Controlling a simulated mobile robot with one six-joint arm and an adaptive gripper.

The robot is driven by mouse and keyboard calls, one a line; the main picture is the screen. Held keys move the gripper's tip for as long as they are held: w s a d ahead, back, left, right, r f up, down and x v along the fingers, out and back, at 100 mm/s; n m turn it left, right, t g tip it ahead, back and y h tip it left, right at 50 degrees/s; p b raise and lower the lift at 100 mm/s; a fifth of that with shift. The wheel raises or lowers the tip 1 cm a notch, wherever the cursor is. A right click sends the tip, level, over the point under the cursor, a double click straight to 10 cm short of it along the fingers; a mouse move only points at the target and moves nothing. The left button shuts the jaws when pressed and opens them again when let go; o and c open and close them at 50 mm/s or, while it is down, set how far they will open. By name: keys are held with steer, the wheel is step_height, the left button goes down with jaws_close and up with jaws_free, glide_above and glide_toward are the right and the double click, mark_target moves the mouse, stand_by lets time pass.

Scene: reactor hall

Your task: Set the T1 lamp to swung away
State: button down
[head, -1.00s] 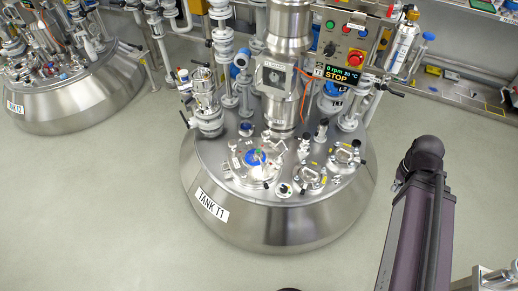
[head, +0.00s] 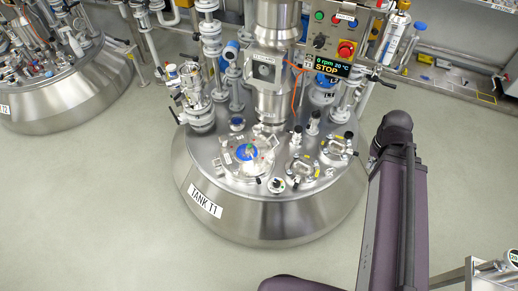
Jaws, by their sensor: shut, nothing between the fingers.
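Tank T1 (head: 265,222) is a steel vessel in the middle of the head view, with the label TANK T1 (head: 205,202) on its side. Its top carries a round hatch (head: 247,155) with a blue and green centre. Two flanged sight-glass-like fittings (head: 304,168) (head: 337,148) sit to its right. Small upright fittings with black tops (head: 314,121) stand behind them. I cannot tell which fitting is the T1 lamp or how it is swung. My gripper is not in view; only links of my arm show at the right and bottom.
A control panel (head: 340,35) with a red stop button and a display reading STOP stands behind the tank. A second tank (head: 70,95) is at upper left. Pipes and valves crowd T1's rear. The floor (head: 95,215) is clear at left and front.

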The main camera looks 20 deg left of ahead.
mark_target(251, 153)
steer(key=w+a+f+m+g+y+b, duration=0.1)
steer(key=w+a+f+m+y+b, duration=0.4)
steer(key=a+f+b, duration=0.5)
steer(key=w+a+f+m+g+y+b, duration=0.1)
steer(key=w+a+f+m+y+b, duration=0.4)
steer(key=b, duration=1.5)
steer(key=w+a+f+m+g+y+b, duration=0.1)
steer(key=w+a+f+m+y+b, duration=0.4)
steer(key=a+f+b, duration=0.9)
steer(key=w+b, duration=0.1)
steer(key=w, duration=0.2)
steer(key=shift+w+a+f+m+y, duration=0.3)
steer(key=shift+a+f+m+y, duration=0.1)
steer(key=shift+a, duration=0.1)
steer(key=b+x, duration=0.2)
steer(key=x, duration=1.1)
steer(key=shift+a, duration=0.35)
steer(key=shift+s+a+f, duration=0.1)
steer(key=shift+a, duration=0.05)
